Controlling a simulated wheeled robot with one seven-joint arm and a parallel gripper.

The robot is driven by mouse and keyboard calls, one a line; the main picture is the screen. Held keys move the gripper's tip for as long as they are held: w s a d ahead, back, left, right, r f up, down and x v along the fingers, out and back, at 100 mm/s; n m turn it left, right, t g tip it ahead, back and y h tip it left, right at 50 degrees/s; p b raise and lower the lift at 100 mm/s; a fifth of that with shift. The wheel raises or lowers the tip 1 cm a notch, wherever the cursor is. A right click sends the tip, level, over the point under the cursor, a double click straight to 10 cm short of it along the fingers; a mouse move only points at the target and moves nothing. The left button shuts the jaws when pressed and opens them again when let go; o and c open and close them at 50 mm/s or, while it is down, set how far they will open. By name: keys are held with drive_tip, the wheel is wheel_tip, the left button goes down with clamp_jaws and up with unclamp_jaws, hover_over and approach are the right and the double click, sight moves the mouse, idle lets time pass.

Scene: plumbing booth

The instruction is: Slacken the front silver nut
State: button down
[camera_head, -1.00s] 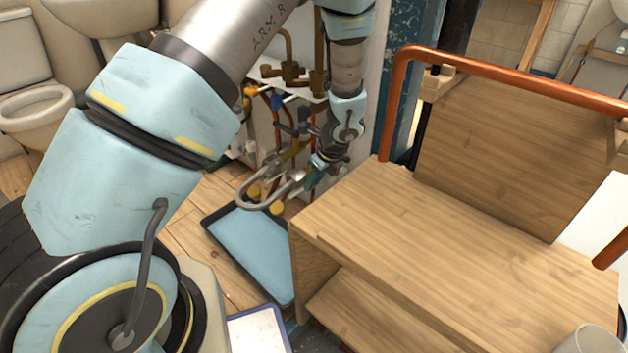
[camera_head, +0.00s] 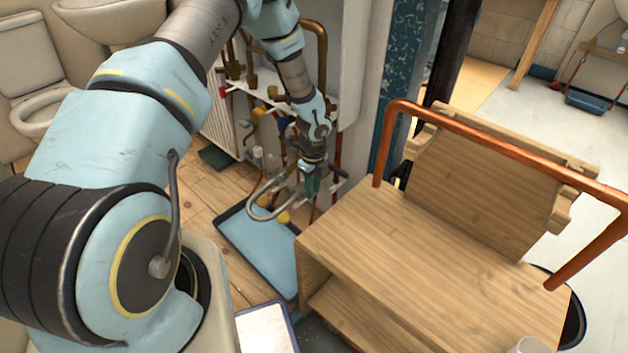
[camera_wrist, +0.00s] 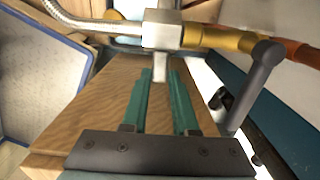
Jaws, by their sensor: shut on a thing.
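A silver square-sided nut (camera_wrist: 162,30) sits at the top middle of the wrist view, with a narrow silver stub (camera_wrist: 161,70) below it. My gripper (camera_wrist: 162,76) has green fingers on both sides of this stub and is shut on it. The far side of the nut is hidden. A brass fitting (camera_wrist: 215,40) joins the nut on its right. A braided hose (camera_wrist: 85,20) runs to it from the left. In the head view my gripper (camera_head: 312,186) is at the pipework beside the looped hose (camera_head: 258,205); the nut is too small to tell there.
A dark grey lever (camera_wrist: 252,90) hangs close to the right of my fingers. A wooden bench (camera_head: 400,255) with a copper rail (camera_head: 500,145) stands to the right. A blue tray (camera_head: 258,255) lies on the floor below the pipes. A white wall panel (camera_head: 360,70) stands behind my arm.

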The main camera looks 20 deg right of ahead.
drive_tip(key=shift+a, duration=0.1)
idle(0.3)
drive_tip(key=c, duration=0.7)
unclamp_jaws()
drive_tip(key=shift+r, duration=0.1)
drive_tip(key=shift+w, duration=0.1)
wheel_tip(320, 180, up, 11)
drive_tip(key=shift+f+p, duration=0.1)
drive_tip(key=shift+p, duration=0.5)
